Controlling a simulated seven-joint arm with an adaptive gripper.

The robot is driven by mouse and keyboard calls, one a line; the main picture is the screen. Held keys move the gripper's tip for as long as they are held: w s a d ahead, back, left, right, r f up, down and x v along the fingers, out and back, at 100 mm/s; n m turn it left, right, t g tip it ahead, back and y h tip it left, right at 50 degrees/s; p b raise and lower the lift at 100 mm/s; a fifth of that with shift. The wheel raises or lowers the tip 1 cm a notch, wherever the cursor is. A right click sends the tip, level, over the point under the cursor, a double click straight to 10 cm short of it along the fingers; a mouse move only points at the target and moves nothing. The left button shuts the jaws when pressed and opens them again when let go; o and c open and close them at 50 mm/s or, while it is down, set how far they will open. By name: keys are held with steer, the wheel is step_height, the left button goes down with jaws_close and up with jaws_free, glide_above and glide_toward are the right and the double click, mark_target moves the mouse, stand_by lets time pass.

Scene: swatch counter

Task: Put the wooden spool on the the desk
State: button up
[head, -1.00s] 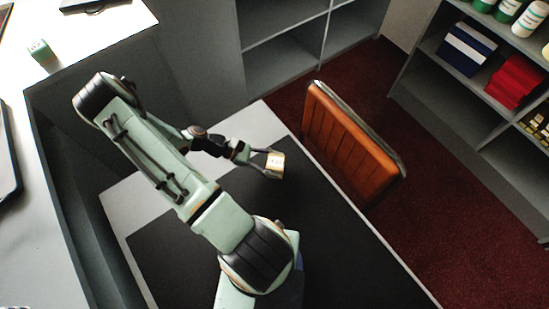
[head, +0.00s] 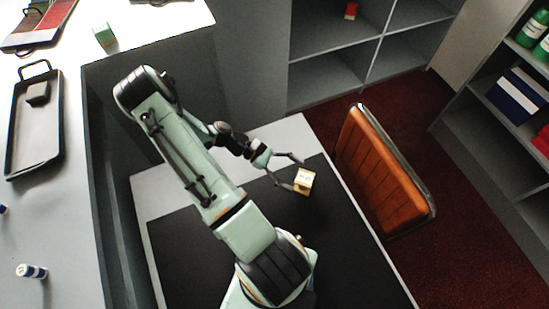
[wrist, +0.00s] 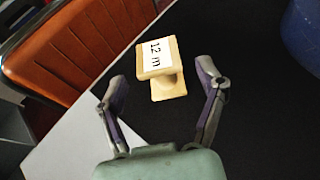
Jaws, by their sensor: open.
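The wooden spool (head: 303,181) is on the desk's black mat (head: 190,250), near the mat's edge by the orange chair. In the wrist view the spool (wrist: 161,66) shows a white label reading "12 m" and lies just beyond the fingertips. My gripper (head: 289,173) is open, its fingers spread on either side behind the spool, with a gap between them and it. In the wrist view my gripper (wrist: 160,75) has nothing between its fingers. The desk (head: 290,132) has a pale grey top bare around the mat.
An orange chair (head: 385,170) stands close against the desk's right side. A counter (head: 75,220) at the left bears a black tray (head: 35,135), a green block (head: 104,35) and a small bottle (head: 32,271). Shelves (head: 345,60) stand behind. The mat's left part is clear.

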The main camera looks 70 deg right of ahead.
steer(key=v, duration=0.8)
steer(key=shift+w+r, duration=0.1)
steer(key=shift+w+a+r, duration=0.1)
steer(key=shift+w+r, duration=0.15)
steer(key=shift+w, duration=0.2)
steer(key=w+a+r+t, duration=0.6)
steer(key=a+r+t, duration=0.1)
steer(key=a+r, duration=0.35)
steer(key=s+a+r+t, duration=0.3)
steer(key=a, duration=0.4)
steer(key=s+a+r+n+t, duration=0.1)
steer(key=s+a+r+t, duration=0.2)
steer(key=a, duration=0.5)
steer(key=shift+s+r+y, duration=0.15)
steer(key=shift+r+y, duration=0.25)
steer(key=shift+r, duration=0.15)
